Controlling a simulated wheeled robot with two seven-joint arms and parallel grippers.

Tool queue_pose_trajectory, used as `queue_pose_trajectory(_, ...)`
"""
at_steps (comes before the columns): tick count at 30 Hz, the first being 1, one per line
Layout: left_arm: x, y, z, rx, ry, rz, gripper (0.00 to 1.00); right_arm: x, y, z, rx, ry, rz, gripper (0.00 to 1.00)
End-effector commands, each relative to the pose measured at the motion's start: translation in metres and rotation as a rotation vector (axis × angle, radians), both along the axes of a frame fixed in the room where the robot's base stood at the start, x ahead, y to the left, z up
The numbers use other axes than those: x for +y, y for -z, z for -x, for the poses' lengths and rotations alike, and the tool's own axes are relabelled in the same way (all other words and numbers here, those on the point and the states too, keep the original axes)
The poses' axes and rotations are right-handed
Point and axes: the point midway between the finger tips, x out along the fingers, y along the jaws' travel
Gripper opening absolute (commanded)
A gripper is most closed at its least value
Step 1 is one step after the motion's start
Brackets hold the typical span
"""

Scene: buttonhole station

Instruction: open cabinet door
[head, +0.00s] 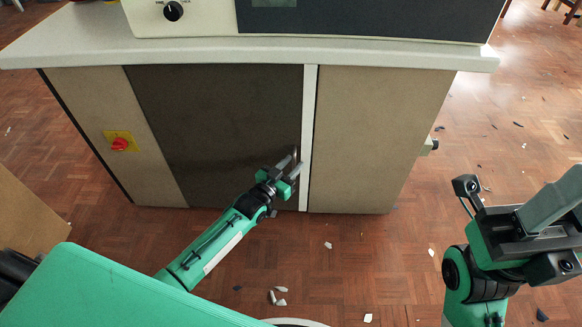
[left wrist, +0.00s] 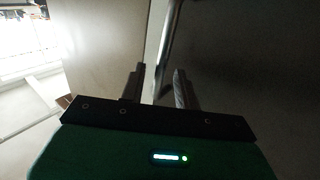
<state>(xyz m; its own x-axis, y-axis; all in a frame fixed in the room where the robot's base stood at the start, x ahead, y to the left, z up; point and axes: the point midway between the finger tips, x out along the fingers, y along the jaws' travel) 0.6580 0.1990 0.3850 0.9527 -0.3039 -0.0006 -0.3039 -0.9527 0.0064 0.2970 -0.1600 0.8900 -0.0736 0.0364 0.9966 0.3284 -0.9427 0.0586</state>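The cabinet's dark door (head: 225,110) sits between a beige panel on the left and a white strip on the right, and looks closed. Its metal bar handle (left wrist: 170,45) runs upright near the door's right edge. My left gripper (head: 292,167) is in front of the door's lower right part, close to the white strip. In the left wrist view its two fingers (left wrist: 158,86) are apart, with the handle's lower end appearing between them. Contact cannot be told. My right gripper (head: 552,203) is raised at the right, away from the cabinet; its finger gap is unclear.
A light worktop (head: 75,40) overhangs the cabinet and carries a machine (head: 365,18). A red knob on a yellow plate (head: 120,142) is on the left panel. The wooden floor (head: 400,255) in front is open, with scattered scraps.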

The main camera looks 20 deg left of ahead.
Motion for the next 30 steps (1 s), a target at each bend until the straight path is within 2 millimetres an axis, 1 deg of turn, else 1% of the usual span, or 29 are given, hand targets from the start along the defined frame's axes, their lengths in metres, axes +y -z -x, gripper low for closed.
queue_pose_trajectory(6, 0.0, 0.0, 0.0, 0.0, 0.0, 0.0, 0.32, 0.0, 0.0, 0.0, -0.001, 0.0, 0.0, 0.36)
queue_pose_trajectory(11, 0.0, 0.0, 0.0, 0.0, 0.0, 0.0, 0.01, 0.0, 0.0, 0.0, -0.001, 0.0, 0.0, 0.36)
queue_pose_trajectory(18, 0.0, 0.0, 0.0, 0.0, 0.001, 0.0, 0.0, 0.0, -0.001, 0.0, -0.001, 0.0, 0.0, 0.36)
queue_pose_trajectory(22, 0.0, -0.001, 0.005, 0.001, 0.012, -0.001, 0.0, 0.0, -0.003, 0.001, -0.003, 0.001, -0.001, 0.36)
queue_pose_trajectory(26, -0.001, -0.002, 0.019, 0.0, 0.041, -0.002, 0.0, -0.003, -0.006, 0.001, 0.001, 0.008, -0.003, 0.36)
queue_pose_trajectory(28, -0.002, -0.002, 0.03, 0.003, 0.067, -0.004, 0.0, -0.005, -0.005, 0.001, 0.009, 0.015, -0.004, 0.36)
queue_pose_trajectory(30, -0.002, -0.003, 0.044, 0.003, 0.098, -0.005, 0.0, -0.008, 0.002, 0.0, 0.038, 0.029, 0.006, 0.36)
